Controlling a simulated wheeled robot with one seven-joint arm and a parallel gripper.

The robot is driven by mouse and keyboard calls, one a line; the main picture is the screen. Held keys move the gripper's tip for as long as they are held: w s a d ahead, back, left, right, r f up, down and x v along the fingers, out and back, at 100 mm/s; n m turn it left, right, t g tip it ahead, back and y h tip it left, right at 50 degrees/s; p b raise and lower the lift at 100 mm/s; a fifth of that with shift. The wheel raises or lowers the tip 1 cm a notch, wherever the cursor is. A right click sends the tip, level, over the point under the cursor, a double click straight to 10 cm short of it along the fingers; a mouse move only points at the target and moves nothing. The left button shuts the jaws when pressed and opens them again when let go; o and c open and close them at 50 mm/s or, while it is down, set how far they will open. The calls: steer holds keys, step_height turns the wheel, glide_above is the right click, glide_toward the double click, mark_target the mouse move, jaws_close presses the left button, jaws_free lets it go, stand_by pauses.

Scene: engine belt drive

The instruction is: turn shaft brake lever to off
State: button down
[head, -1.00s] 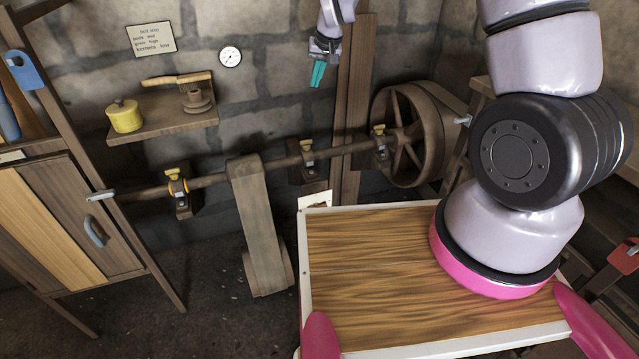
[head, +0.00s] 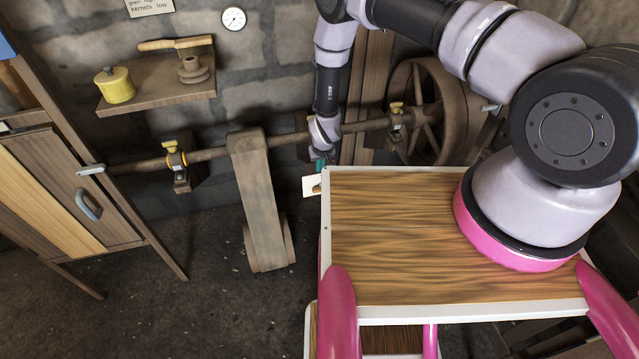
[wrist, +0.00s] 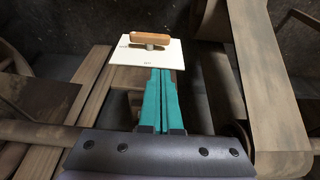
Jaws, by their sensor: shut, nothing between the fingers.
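A white plate (wrist: 135,52) with small unreadable print carries a short wooden lever (wrist: 147,37) on a pivot in the wrist view. The lever lies crosswise, nearly level in the picture. I take it for the shaft brake lever. In the head view the plate (head: 310,187) shows at the left edge of the wood-topped surface, with the lever mostly hidden. My gripper (wrist: 161,72) has its teal fingers together and empty, pointing at the plate's near edge, below the lever in the picture. In the head view my gripper (head: 319,164) is just above the plate; contact cannot be told.
A wooden shaft (head: 210,154) runs along the stone wall to a large wheel (head: 420,110). A shelf (head: 160,92) holds a yellow pot (head: 115,85).

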glide_toward(317, 188)
steer(key=x, duration=0.5)
steer(key=shift+w, duration=0.15)
steer(key=shift+f, duration=0.75)
